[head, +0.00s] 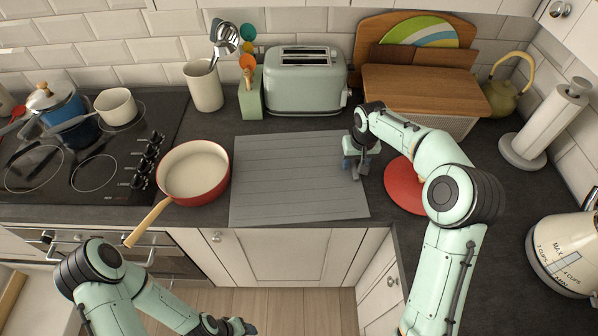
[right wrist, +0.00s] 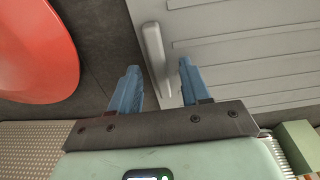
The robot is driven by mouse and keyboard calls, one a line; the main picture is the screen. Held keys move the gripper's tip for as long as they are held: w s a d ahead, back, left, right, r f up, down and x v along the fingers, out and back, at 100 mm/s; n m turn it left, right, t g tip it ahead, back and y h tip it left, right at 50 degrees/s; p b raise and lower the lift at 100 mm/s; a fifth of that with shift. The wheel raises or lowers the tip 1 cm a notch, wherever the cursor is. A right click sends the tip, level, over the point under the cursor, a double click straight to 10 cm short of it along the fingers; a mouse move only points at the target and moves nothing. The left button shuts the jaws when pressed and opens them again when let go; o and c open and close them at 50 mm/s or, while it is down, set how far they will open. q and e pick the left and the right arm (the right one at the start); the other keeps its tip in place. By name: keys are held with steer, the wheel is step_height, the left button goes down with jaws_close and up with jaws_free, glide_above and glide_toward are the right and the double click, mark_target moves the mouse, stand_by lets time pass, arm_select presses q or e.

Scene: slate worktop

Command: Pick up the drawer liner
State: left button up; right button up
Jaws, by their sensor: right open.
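The drawer liner (head: 290,180) is a grey ribbed sheet lying flat on the worktop, its front edge along the counter edge. In the right wrist view the liner (right wrist: 250,50) fills the upper right, with a raised pale grip bar (right wrist: 153,50) along its edge. My right gripper (head: 356,168) is over the liner's right edge. In the right wrist view its blue fingers (right wrist: 158,78) are open, with the bar's lower end showing between them; I cannot tell if they touch it. My left gripper (head: 238,327) is low in front of the counter, partly cut off.
A red pan (head: 193,172) stands just left of the liner. A red round plate or mat (head: 403,186) lies right of it, partly behind my right arm. A toaster (head: 305,80) and bread box (head: 420,95) stand behind. The hob (head: 95,150) is at left, a kettle (head: 565,250) at right.

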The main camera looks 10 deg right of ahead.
steer(key=shift+f, duration=0.25)
jaws_close()
steer(key=shift+w+r, duration=0.1)
steer(key=shift+r, duration=0.05)
